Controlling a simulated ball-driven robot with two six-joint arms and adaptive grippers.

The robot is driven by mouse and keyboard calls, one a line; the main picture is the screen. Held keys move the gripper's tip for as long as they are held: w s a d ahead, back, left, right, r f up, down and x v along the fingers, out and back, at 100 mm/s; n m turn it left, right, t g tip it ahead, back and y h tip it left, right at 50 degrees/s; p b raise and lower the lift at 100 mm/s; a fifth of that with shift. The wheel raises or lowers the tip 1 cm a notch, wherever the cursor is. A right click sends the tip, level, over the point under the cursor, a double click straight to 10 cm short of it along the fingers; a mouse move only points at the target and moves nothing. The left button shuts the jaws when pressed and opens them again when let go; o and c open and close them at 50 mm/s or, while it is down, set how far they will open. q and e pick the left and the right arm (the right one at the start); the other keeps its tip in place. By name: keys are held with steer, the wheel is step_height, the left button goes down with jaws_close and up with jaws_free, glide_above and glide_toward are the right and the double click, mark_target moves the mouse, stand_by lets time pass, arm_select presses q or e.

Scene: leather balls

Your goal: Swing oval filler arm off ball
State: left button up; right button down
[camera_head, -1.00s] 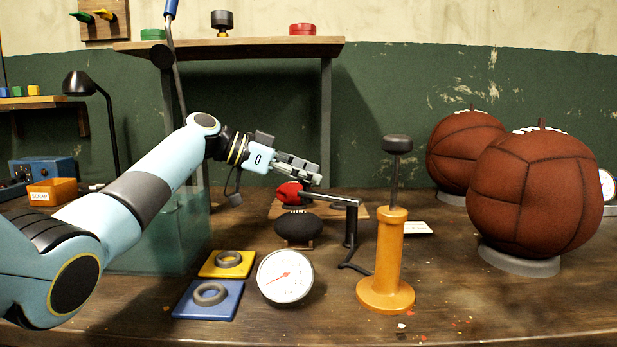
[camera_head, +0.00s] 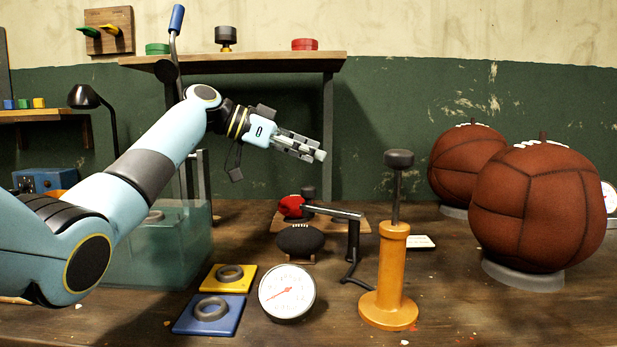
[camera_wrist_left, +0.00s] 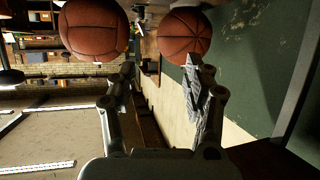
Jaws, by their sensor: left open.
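The black filler arm (camera_head: 335,213) stands on a dark post and reaches left. In the head view its free end lies above the dark oval ball (camera_head: 299,240) with a gap between; I cannot tell whether it is directly over it. The oval ball rests on a small wooden cradle. My left gripper (camera_head: 318,154) is open and empty, above the filler arm's free end and apart from it. Its two spread fingers show in the left wrist view (camera_wrist_left: 163,85), with no filler arm between them. My right gripper is not in view.
An orange hand pump (camera_head: 393,265) stands right of the filler arm. A white gauge (camera_head: 286,292) is in front. A red ball (camera_head: 291,207) sits behind. Two large brown balls (camera_head: 535,205) are at right. A clear bin (camera_head: 150,252) stands under my left arm.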

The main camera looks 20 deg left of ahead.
arm_select(q)
steer(key=shift+r, duration=1.35)
steer(key=shift+c, duration=0.3)
